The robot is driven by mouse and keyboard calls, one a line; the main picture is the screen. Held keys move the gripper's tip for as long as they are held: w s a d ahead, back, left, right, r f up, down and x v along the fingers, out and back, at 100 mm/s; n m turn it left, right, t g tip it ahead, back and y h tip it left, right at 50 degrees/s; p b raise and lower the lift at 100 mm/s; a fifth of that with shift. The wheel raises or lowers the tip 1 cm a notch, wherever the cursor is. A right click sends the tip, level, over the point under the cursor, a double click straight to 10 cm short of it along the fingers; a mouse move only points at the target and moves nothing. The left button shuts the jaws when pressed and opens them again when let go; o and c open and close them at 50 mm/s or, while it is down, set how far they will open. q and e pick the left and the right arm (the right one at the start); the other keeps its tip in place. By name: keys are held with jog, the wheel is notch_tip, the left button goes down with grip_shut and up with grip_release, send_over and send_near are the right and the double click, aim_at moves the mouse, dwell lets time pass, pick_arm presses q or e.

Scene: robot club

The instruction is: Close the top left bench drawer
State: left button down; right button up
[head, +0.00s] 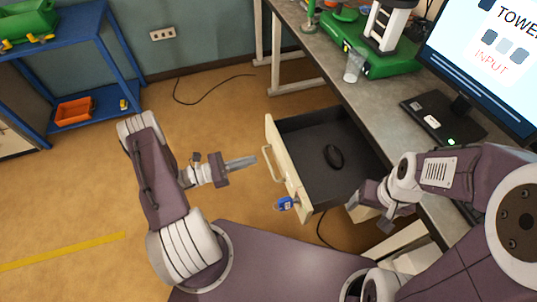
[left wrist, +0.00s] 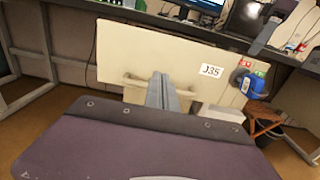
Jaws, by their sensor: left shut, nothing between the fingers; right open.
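The bench drawer (head: 310,150) is pulled out from under the grey bench (head: 400,115) in the head view. Its cream front faces left and has a bar handle (head: 268,165); a dark mouse-like object (head: 334,156) lies inside. In the left wrist view the drawer front (left wrist: 140,62) carries a "J35" label. My left gripper (head: 250,161) is shut and empty, pointing at the drawer front just left of the handle; its fingers (left wrist: 162,92) overlap the handle in the left wrist view, so contact is unclear. My right gripper (head: 370,205) is open, beside the drawer's near right side.
A blue padlock-like item (head: 287,203) hangs at the near end of the drawer front. A green device (head: 375,60), a clear cup (head: 354,66) and a monitor (head: 485,60) stand on the bench. A blue shelf (head: 95,60) stands far left. Floor left of the drawer is clear.

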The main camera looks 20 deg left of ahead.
aim_at(277, 153)
pick_arm(q)
jog(key=x, duration=0.7)
jog(key=shift+d+p, duration=0.15)
jog(key=shift+p, duration=0.15)
pick_arm(e)
jog(key=shift+r, duration=0.4)
pick_arm(q)
jog(key=shift+w, duration=0.15)
pick_arm(e)
jog(key=shift+f, duration=0.1)
